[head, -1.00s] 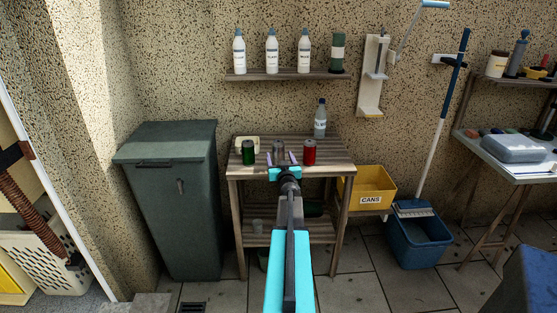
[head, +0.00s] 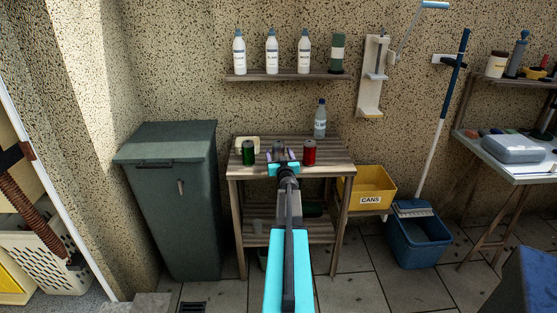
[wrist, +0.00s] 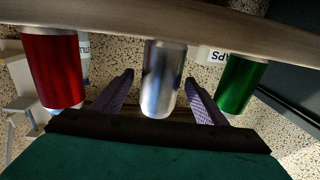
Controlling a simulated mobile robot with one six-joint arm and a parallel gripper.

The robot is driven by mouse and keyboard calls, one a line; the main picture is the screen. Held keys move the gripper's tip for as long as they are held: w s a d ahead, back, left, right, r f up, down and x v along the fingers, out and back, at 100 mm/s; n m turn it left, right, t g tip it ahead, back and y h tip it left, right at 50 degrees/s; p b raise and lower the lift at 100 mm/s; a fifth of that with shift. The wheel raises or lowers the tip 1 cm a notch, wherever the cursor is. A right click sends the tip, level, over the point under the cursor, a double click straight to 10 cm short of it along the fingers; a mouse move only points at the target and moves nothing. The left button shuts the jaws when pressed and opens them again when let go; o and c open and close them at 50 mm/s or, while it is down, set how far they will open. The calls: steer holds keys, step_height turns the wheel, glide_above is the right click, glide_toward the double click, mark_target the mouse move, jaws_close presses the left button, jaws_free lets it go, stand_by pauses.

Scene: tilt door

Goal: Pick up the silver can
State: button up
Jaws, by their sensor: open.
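The silver can (head: 279,146) stands on the wooden table between a green can (head: 248,152) and a red can (head: 309,152). My gripper (head: 280,156) is open in front of it and hides its lower part. In the wrist view, which is upside down, the silver can (wrist: 163,85) shows between my two spread purple fingers (wrist: 160,77). No finger visibly presses on it. The red can (wrist: 54,70) is outside the fingers on the left there, and the green can (wrist: 238,84) is outside on the right.
The wooden table (head: 240,171) also holds a clear bottle (head: 320,119) at the back. A shelf (head: 287,77) with bottles hangs above. A green bin (head: 170,210) stands left. A yellow box labelled CANS (head: 370,183) and a blue bucket (head: 420,245) are right.

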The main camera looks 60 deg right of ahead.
steer(key=shift+w+d, duration=0.45)
stand_by(0.3)
steer(key=c, duration=1.1)
step_height(320, 180, up, 10)
steer(key=p, duration=0.3)
